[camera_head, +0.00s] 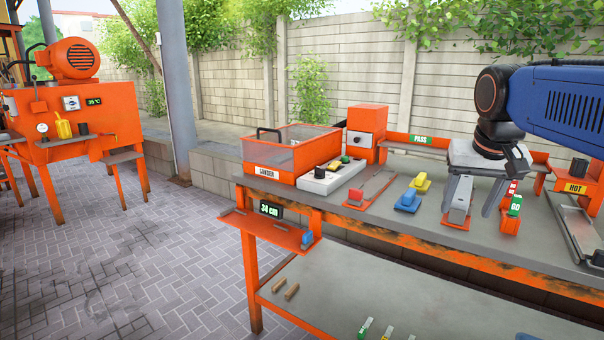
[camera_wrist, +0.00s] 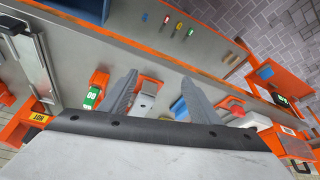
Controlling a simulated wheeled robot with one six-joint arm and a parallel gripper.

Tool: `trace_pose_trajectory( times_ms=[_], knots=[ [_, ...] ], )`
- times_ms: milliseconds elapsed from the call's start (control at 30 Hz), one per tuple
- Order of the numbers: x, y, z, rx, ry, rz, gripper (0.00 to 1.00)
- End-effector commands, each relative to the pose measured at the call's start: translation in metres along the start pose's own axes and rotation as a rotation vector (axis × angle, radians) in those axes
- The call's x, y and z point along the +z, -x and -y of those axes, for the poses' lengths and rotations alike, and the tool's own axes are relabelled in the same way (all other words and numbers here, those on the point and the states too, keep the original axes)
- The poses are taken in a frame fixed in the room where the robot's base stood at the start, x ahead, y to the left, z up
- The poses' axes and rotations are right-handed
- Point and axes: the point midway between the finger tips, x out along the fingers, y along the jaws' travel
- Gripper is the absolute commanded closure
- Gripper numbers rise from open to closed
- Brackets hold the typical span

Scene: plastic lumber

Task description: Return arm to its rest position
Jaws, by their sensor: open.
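My gripper (camera_head: 467,208) hangs over the orange-framed grey workbench (camera_head: 340,215), fingers pointing down. The blue arm reaches in from the right edge of the head view. The two grey fingers are spread apart, and it also shows in the wrist view (camera_wrist: 160,77). A grey block (camera_head: 460,202) on an orange base appears between the fingers in the head view; it also shows between them in the wrist view (camera_wrist: 146,92). I see no contact and nothing held. The gripper's body hides part of the bench behind it.
Blue (camera_head: 408,201) and yellow (camera_head: 421,183) pieces and a red block (camera_head: 355,197) lie left of the gripper. An orange mesh bin (camera_head: 292,148) and box (camera_head: 367,130) stand farther left. Paving left of the bench is open.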

Motion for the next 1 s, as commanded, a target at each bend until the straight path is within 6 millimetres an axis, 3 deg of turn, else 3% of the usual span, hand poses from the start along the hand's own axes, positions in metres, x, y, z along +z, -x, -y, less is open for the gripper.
trace_pose_trajectory(
  times_ms=[33, 100, 500, 700, 1000],
  knots=[
    [0.023, -0.006, 0.002, -0.011, 0.025, -0.001, 0.43],
    [0.052, -0.016, 0.003, -0.025, 0.058, -0.003, 0.43],
    [0.209, -0.090, 0.005, -0.098, 0.230, -0.014, 0.43],
    [0.248, -0.113, 0.003, -0.115, 0.272, -0.020, 0.43],
    [0.255, -0.117, 0.003, -0.119, 0.281, -0.020, 0.43]
  ],
)
